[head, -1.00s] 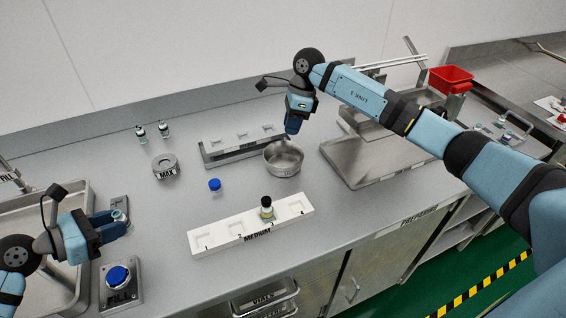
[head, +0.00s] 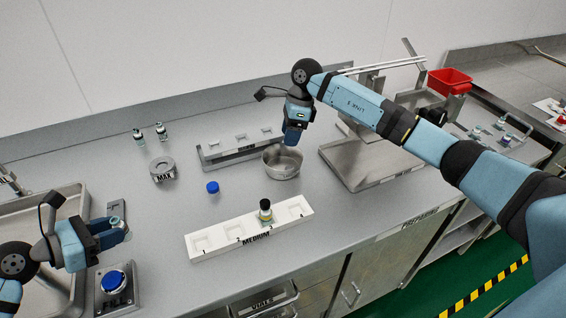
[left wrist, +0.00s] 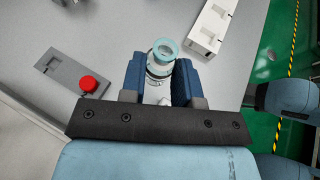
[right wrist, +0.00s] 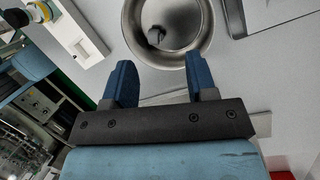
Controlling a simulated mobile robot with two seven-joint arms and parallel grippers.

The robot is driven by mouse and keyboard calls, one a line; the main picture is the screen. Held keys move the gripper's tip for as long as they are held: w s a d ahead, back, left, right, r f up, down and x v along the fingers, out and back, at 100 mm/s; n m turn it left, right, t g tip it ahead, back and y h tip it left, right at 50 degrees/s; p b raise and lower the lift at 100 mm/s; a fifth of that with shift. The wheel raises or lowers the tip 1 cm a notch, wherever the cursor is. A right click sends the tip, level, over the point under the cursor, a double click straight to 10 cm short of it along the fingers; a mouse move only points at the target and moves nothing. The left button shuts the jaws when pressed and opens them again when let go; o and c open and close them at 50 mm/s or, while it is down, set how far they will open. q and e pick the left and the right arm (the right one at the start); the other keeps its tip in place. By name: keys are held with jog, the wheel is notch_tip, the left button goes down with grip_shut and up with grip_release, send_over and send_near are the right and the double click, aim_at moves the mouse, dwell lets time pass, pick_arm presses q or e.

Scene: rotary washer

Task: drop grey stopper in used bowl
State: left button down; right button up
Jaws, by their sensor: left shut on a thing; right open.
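The used bowl (head: 283,170) is a round metal bowl on the counter behind the white rack. In the right wrist view, a small dark grey piece that looks like the stopper (right wrist: 155,37) lies inside the bowl (right wrist: 203,45). My right gripper (head: 292,140) is at the bowl's rim area, above it. In the right wrist view its fingers (right wrist: 157,80) are apart with nothing between them. My left gripper (head: 122,232) is shut on a glass vial with a teal rim (left wrist: 164,52), held upright-looking over the counter's left side.
The white MEDIUM rack (head: 225,245) holds one dark-capped vial (head: 265,209). A blue cap (head: 213,188) lies on the bare counter. The MAX ring (head: 163,169), two vials (head: 150,134) and a grey rack (head: 240,151) stand behind. A FILL button (head: 115,281) is at front left.

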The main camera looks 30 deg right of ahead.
jog(key=v, duration=1.1)
jog(key=shift+r, duration=0.3)
jog(key=shift+d, duration=0.1)
